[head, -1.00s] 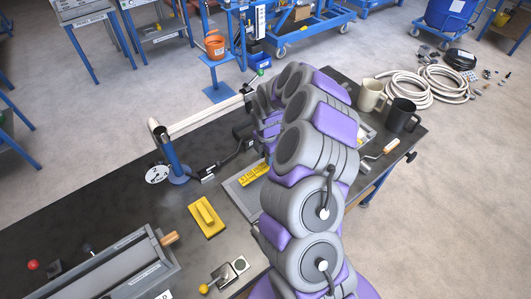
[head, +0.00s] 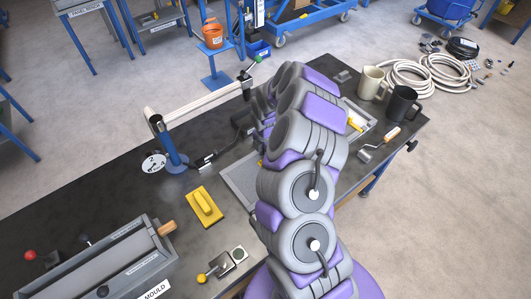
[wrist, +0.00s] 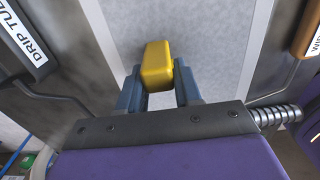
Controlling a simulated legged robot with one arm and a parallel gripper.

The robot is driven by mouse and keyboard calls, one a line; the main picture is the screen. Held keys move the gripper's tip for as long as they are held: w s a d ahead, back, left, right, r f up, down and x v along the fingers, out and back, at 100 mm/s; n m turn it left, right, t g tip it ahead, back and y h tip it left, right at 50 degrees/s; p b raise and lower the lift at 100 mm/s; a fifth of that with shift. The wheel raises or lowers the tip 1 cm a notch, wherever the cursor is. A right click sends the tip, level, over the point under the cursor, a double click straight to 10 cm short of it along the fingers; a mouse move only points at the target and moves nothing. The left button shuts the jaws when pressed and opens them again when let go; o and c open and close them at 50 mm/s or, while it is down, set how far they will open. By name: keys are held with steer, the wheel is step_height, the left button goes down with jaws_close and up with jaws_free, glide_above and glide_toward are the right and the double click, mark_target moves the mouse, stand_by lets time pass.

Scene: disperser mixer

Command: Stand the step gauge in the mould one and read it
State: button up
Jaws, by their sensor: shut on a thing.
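In the wrist view my gripper (wrist: 160,80) is shut on a yellow block (wrist: 157,64), seen end-on, which looks like the step gauge. Its steps and markings are hidden from this angle. In the head view my arm hides the gripper; a bit of yellow (head: 355,122) shows just right of the arm, over the grey tray, but I cannot tell if it is the same piece. A long grey trough-like mould (head: 110,262) lies at the front left of the bench, with a label reading MOULD (head: 155,291) at its near edge.
A yellow float (head: 204,206) and a small yellow-knobbed tool (head: 222,265) lie between mould and arm. A blue post with a white dial (head: 153,162) stands behind. The grey tray (head: 240,183) is under my arm. Two mugs (head: 372,83) (head: 403,103) and a trowel (head: 380,145) are right.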

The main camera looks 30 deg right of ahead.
steer(key=shift+a, duration=0.1)
stand_by(0.3)
steer(key=o, duration=1.1)
steer(key=shift+f, duration=0.1)
steer(key=shift+o, duration=0.2)
step_height(320, 180, up, 17)
steer(key=p, duration=0.2)
steer(key=s+a+r+m, duration=0.3)
steer(key=s+a+r, duration=0.2)
steer(key=a+r, duration=0.2)
steer(key=s+a+r+m, duration=0.4)
steer(key=s+a+r, duration=0.1)
steer(key=s, duration=0.3)
steer(key=s+a+r+m+g, duration=0.1)
steer(key=s+m, duration=0.5)
steer(key=s, duration=0.6)
steer(key=s+a+m, duration=0.1)
steer(key=s+m, duration=0.6)
steer(key=s, duration=0.5)
steer(key=shift+a+r+g, duration=0.3)
steer(key=shift+r+g, duration=0.1)
